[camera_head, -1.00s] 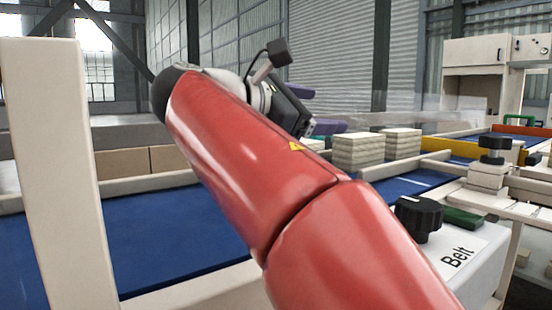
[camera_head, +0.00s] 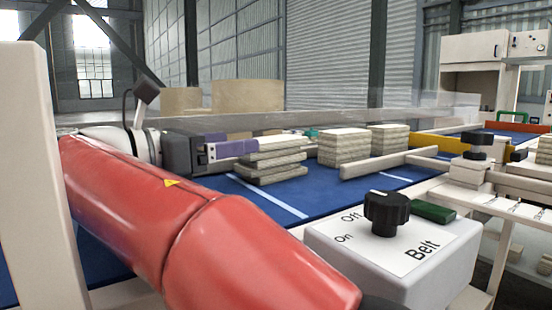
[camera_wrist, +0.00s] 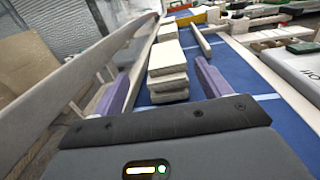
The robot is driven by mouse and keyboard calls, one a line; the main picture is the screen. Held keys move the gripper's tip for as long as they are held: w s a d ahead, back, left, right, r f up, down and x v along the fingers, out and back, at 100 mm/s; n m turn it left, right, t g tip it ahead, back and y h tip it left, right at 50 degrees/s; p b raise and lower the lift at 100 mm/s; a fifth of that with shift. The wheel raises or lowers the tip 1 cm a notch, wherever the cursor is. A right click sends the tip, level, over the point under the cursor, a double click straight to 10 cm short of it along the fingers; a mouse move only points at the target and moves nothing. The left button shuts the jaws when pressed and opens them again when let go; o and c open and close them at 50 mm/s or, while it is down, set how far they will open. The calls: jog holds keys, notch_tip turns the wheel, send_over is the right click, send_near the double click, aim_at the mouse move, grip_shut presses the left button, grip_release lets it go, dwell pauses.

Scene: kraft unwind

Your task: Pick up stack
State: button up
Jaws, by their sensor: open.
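The nearest stack (camera_head: 275,168) is made of several cream slabs with uneven, staggered edges and sits on the blue belt (camera_head: 330,195). In the wrist view this stack (camera_wrist: 167,82) shows straight ahead, between my two purple fingers. My gripper (camera_wrist: 163,76) is open, with one finger to each side of the stack's near end; I cannot tell whether either finger touches it. In the head view my gripper (camera_head: 245,149) points right at about the height of the stack's upper layers. One purple finger hides part of the stack.
Two more stacks (camera_head: 343,147) (camera_head: 390,140) stand farther along the belt. A cream rail (camera_head: 387,163) lies near them. A clear guard (camera_head: 400,115) runs behind the belt. The belt control box (camera_head: 395,250) with a black knob (camera_head: 386,212) is at the front right.

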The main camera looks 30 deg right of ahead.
aim_at(262, 139)
jog(key=d, duration=0.7)
jog(key=shift+w+d+f, duration=0.15)
jog(key=shift+w, duration=0.05)
jog(key=c, duration=1.1)
notch_tip(262, 139, up, 10)
jog(key=shift+r, duration=0.1)
